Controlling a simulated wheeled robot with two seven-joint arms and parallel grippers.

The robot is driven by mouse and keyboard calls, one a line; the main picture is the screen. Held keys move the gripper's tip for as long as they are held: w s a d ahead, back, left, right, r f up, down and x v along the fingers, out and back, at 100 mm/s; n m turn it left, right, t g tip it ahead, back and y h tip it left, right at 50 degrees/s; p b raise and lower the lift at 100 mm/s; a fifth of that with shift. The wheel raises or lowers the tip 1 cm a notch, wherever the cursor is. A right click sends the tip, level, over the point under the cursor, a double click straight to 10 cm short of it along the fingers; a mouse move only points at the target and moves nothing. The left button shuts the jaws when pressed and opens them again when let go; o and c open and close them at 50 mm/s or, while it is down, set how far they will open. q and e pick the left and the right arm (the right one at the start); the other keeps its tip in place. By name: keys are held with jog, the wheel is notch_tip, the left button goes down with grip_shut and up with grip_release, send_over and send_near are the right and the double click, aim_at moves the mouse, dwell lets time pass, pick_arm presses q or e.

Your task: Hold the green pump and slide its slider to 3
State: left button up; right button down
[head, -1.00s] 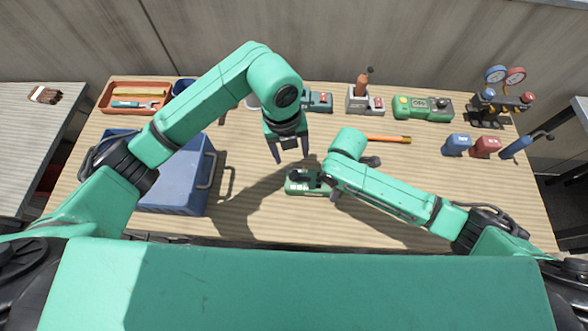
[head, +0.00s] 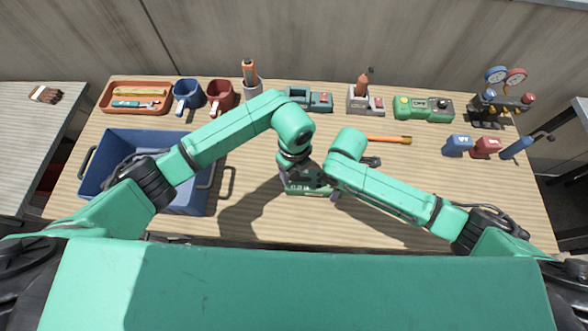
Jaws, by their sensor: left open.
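The green pump (head: 303,191) lies on the workbench, front of centre. My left gripper (head: 290,180) is open and is down at the pump's left part; I cannot tell whether its fingers touch the pump. My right gripper (head: 329,187) is at the pump's right end. Its fingers are largely hidden by its own arm, so its grip on the pump is unclear. The slider and its scale are hidden or too small to read.
A blue crate (head: 190,203) stands at the left of the workbench (head: 400,228). An orange tray (head: 108,101), mugs and several devices line the back. A screwdriver (head: 388,140) lies behind my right arm. The front right is clear.

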pick_arm(q)
grip_shut()
dwell(1.4)
